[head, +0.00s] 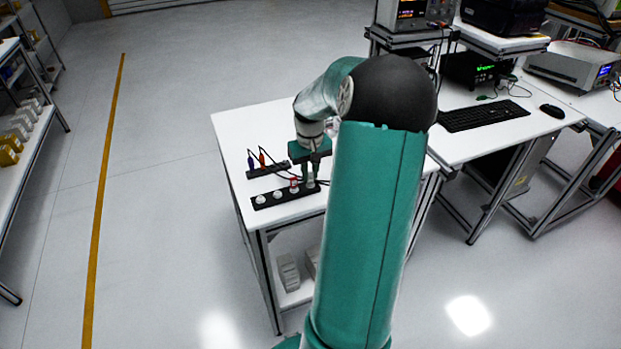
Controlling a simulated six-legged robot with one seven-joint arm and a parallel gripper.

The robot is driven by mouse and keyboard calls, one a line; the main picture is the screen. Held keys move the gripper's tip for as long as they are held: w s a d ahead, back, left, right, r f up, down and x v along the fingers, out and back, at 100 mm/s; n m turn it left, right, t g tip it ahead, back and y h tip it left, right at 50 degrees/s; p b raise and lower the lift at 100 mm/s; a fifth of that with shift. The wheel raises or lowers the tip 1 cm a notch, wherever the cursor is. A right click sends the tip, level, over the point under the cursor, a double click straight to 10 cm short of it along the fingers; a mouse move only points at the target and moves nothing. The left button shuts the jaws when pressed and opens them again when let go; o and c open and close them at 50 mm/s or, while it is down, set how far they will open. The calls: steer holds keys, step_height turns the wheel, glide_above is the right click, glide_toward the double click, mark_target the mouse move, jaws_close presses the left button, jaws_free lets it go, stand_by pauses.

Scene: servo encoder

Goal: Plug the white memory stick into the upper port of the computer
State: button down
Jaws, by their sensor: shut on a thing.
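My gripper (311,180) points down over the right end of a black strip (268,206) on the small white table. Its fingers are shut on a small pale piece at that end. The piece is mostly hidden between the fingers, and I cannot tell for sure that it is the white memory stick, or whether it still touches the strip. A dark box under the right-hand desk, perhaps the computer (523,178), is partly hidden by the desk frame. Its ports cannot be made out.
White round pieces (277,195) and a red and white piece (294,185) stand on the strip. Behind is a rack with blue and orange handles (262,160) and dark leads. A keyboard (484,115) and mouse (551,111) lie on the desk. The floor at left is clear.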

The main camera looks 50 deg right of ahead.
steer(key=shift+r, duration=2.6)
